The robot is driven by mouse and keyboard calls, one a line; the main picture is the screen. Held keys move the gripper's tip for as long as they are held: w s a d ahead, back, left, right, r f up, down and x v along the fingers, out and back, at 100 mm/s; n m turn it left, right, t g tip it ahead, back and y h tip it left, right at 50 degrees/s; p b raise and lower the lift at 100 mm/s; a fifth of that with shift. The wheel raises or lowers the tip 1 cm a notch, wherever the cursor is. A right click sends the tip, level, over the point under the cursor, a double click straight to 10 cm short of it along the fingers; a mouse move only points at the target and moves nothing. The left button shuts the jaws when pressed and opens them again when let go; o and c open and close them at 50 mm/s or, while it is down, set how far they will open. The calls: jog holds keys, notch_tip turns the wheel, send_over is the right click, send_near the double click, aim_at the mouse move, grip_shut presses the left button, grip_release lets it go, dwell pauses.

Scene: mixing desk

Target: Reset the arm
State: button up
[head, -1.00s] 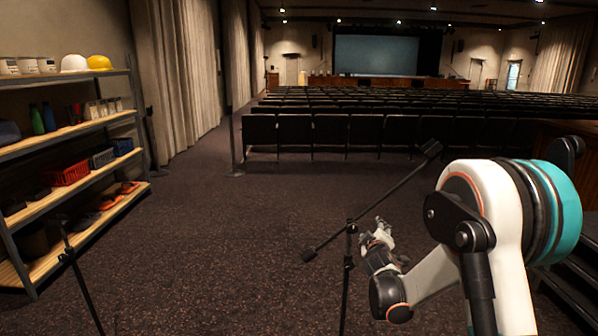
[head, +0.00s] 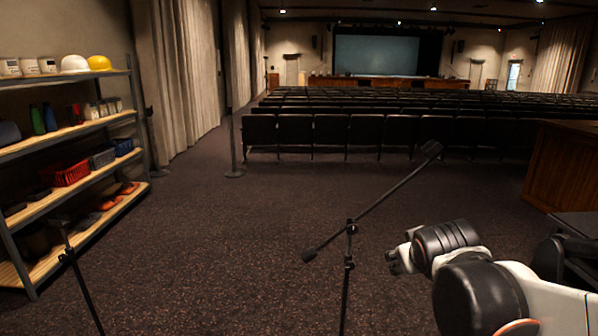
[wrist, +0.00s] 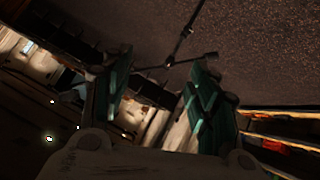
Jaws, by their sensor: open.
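My arm is in the lower right of the head view, its white and black links bent low. My gripper (head: 393,262) points to the left there, small and partly hidden by the black wrist joint. In the wrist view my gripper (wrist: 158,80) shows two teal-padded fingers spread apart. No object is held between them. A black microphone stand (head: 349,250) with a slanted boom stands just left of my gripper in the head view. It also shows beyond the fingers in the wrist view (wrist: 181,45).
A second stand (head: 69,256) is at the lower left. A shelf (head: 75,130) with hard hats, baskets and shoes lines the left wall. Rows of dark seats (head: 310,130) stand ahead, and a wooden desk (head: 565,165) is at right. Carpet (head: 220,230) is clear between shelf and center stand.

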jog(key=s+a+f+m+g+y, duration=0.1)
jog(key=s+a+f, duration=0.1)
jog(key=s, duration=0.8)
jog(key=s+a+f+m+g+y, duration=0.1)
jog(key=s+a+f+g, duration=0.1)
jog(key=s, duration=0.8)
jog(key=shift+f, duration=0.5)
